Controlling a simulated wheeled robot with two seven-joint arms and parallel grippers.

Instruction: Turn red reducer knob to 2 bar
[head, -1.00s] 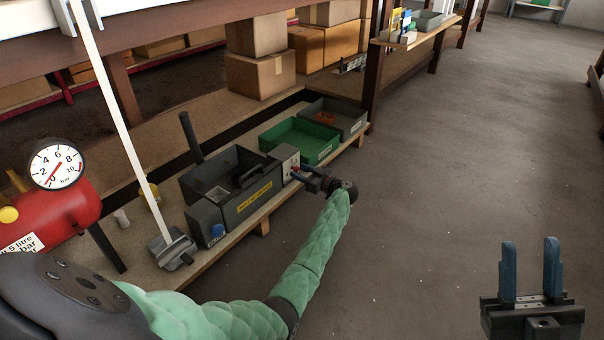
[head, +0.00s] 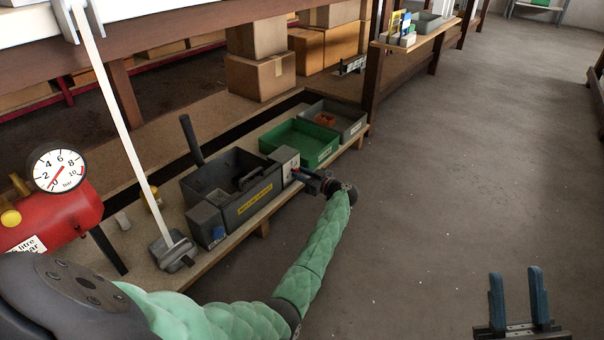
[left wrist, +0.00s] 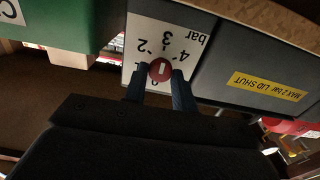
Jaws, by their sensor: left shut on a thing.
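The red reducer knob (left wrist: 160,70) sits on a white panel (left wrist: 150,35) marked with numbers and "bar", upside down in the left wrist view. The knob bears a short white mark; I cannot tell exactly which number it points at. My left gripper (left wrist: 160,82) has one finger on each side of the knob and is shut on it. In the head view the panel (head: 287,160) stands at the right end of a dark grey box, with my left gripper (head: 308,178) in front, mostly hiding the knob. My right gripper (head: 516,270) is open and empty above the floor.
The dark grey box (head: 240,200) has a yellow label. A green bin (head: 300,145) and a grey bin (head: 345,115) stand beyond it on the low shelf. A red tank (head: 45,215) with a round gauge (head: 59,170) is at left. The floor at right is clear.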

